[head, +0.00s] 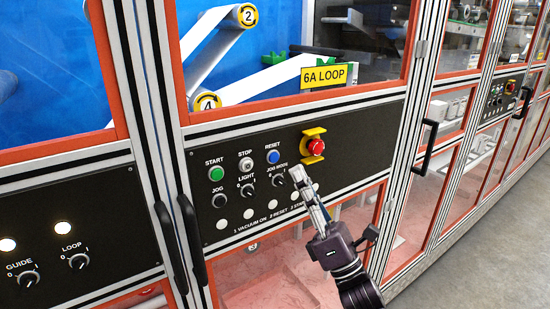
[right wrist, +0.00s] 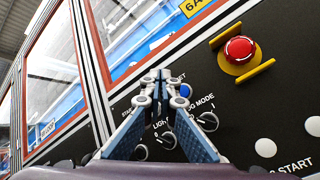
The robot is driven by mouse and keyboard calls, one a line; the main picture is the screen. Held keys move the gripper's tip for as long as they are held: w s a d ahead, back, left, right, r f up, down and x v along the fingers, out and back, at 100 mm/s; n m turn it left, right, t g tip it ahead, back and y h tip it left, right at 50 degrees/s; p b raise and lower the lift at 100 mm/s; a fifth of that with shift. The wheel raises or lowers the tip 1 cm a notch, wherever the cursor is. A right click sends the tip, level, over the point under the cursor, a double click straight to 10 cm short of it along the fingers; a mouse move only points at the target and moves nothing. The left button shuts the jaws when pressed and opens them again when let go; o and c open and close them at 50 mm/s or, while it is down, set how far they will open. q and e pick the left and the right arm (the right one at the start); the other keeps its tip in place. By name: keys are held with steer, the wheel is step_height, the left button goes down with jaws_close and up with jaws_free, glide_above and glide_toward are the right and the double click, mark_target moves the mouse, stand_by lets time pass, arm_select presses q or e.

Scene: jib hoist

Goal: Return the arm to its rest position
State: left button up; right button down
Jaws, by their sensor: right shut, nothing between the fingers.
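My right gripper (head: 297,174) is shut and empty. It is in front of the black control panel (head: 340,176), below the red emergency stop button (head: 316,146) and close to the JOG MODE knob (head: 279,181). I cannot tell whether the fingertips touch the panel. My left gripper is in neither view.
Green START (head: 215,174) and white STOP (head: 246,164) buttons are left of the gripper. Black door handles (head: 193,240) stick out at the left and another handle (head: 425,147) at the right. The grey floor (head: 480,230) at the right is clear.

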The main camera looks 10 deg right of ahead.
stand_by(0.4)
